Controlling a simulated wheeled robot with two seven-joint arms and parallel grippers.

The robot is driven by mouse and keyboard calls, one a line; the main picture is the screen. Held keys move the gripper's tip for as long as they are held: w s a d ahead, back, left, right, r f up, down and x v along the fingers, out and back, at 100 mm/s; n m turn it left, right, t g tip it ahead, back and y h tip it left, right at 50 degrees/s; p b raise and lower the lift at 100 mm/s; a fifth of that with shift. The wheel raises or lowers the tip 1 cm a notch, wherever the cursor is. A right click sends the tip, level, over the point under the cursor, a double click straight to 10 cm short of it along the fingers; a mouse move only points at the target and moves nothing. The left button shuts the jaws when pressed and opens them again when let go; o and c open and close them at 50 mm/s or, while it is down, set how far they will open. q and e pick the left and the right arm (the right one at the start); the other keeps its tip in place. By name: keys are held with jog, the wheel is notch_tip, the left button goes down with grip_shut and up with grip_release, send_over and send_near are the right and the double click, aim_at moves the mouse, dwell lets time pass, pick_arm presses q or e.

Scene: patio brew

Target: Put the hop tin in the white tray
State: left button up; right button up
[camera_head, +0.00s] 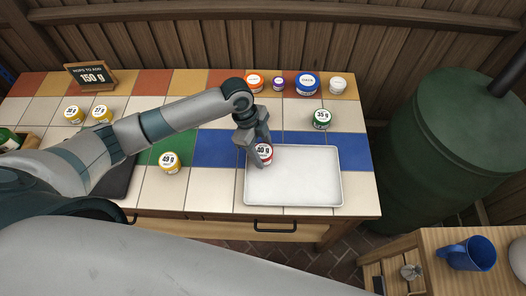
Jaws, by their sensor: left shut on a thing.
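My left gripper (257,150) is shut on a red-rimmed hop tin (265,152) with a white label that seems to read 40 g. The gripper partly covers the tin. It is at the upper left corner of the white tray (292,178); I cannot tell whether it touches the tray. The rest of the tray is empty. Other labelled tins stand on the tiles: a green 35 g tin (321,119), a yellow 49 g tin (170,162), and two yellow tins, one marked 27 g (103,115) and another (74,115) at the left. My right gripper is out of view.
A sign (91,76) reads hops to add, 150 g. Several small jars, including a blue one (307,84), line the back edge. A dark flat thing (121,178) lies under my left arm. A green barrel (440,140) stands right of the counter. A blue mug (470,254) is on a side table.

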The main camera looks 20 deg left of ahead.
pick_arm(q)
jog(key=shift+f, duration=0.75)
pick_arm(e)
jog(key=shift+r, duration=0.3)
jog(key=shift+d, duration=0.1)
pick_arm(q)
jog(key=o, duration=1.1)
jog(key=shift+f, duration=0.1)
jog(key=shift+c, duration=0.2)
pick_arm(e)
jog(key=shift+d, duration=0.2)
pick_arm(q)
jog(key=shift+r, duration=0.2)
jog(key=b+v, duration=0.2)
jog(key=v, duration=1)
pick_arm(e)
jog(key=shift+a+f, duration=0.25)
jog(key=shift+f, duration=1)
